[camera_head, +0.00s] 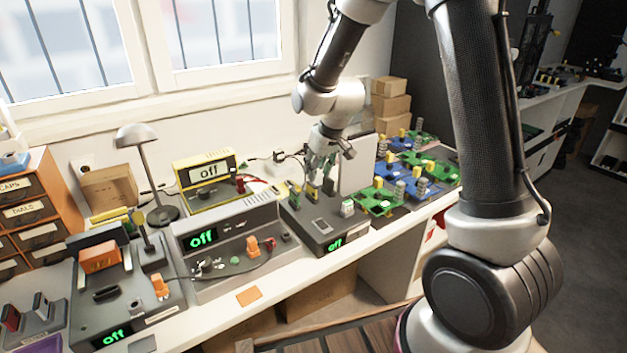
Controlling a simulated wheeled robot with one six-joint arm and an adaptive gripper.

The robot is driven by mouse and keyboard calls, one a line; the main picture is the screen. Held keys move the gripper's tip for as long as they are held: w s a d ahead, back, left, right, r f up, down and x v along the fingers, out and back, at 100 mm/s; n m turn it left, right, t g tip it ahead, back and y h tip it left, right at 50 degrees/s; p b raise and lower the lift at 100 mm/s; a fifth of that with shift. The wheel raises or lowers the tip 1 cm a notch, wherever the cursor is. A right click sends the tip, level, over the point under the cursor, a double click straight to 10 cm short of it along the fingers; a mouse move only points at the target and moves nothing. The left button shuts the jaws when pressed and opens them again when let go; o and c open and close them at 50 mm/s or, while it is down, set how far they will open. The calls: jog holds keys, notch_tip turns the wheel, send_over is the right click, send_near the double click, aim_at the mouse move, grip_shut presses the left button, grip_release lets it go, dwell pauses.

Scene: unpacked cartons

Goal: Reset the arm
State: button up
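My arm rises at the right of the head view and bends over the workbench (300,262). My gripper (318,178) points down at the dark grey device (322,222) with a green "off" display. Its fingertips are close above or among the small upright parts at the back of that device. I cannot tell if they touch anything. The fingers are small and partly merge with the parts behind them, so their opening and any held thing are unclear.
Left of it stand a grey "off" unit (222,243), a yellow meter (203,178), a lamp (140,140) and another device (125,305). Green and blue circuit boards (378,198) lie to the right. Stacked cartons (390,105) stand behind. Floor is open at far right.

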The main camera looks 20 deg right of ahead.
jog(key=s+d+r+m, duration=0.1)
jog(key=s+d+r, duration=0.3)
jog(key=s, duration=0.6)
jog(key=s+d+r+m+h, duration=0.1)
jog(key=s+d+r, duration=0.4)
jog(key=s+r, duration=0.3)
jog(key=s+d+r+m, duration=0.1)
jog(key=s+d+r, duration=0.4)
jog(key=s, duration=0.8)
jog(key=shift+r+m, duration=0.3)
jog(key=shift+r, duration=0.3)
